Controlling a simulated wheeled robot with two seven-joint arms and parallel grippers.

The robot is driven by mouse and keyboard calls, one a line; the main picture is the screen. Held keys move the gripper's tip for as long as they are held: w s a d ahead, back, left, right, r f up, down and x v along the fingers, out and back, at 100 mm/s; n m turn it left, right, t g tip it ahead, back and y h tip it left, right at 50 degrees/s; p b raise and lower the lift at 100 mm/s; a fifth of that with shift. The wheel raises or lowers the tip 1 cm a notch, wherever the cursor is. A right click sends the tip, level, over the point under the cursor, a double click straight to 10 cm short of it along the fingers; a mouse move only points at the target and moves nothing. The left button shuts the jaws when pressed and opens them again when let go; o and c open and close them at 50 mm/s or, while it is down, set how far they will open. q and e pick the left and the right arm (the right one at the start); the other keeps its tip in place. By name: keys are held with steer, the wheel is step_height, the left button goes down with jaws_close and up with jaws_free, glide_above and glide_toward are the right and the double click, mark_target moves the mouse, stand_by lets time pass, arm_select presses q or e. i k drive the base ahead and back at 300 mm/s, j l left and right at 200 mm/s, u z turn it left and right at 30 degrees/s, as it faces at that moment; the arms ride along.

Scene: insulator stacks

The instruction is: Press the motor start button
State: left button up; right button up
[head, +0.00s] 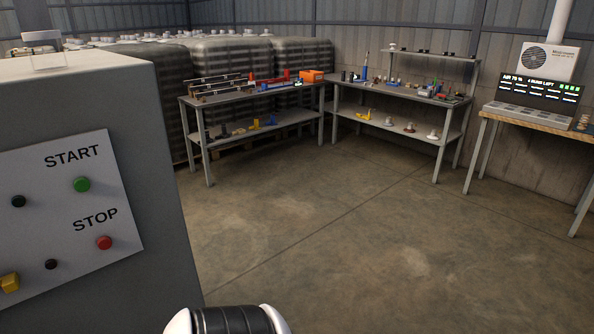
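The green start button (82,184) sits on a light panel (75,215) under the word START, at the left of the head view. The red stop button (104,243) is below it, by the word STOP. The panel is on the side of a grey cabinet (80,100). A white and black rounded part, which looks like a piece of my own arm, shows at the bottom edge. Neither gripper's fingers show.
Black knobs (18,201) and a yellow switch (9,282) are also on the panel. Workbenches with tools (260,92) and wrapped pallets (235,60) stand at the back. A wooden-topped table (535,118) is at right. The concrete floor (330,230) between is clear.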

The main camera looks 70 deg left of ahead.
mark_target(82, 184)
steer(key=u, duration=3.85)
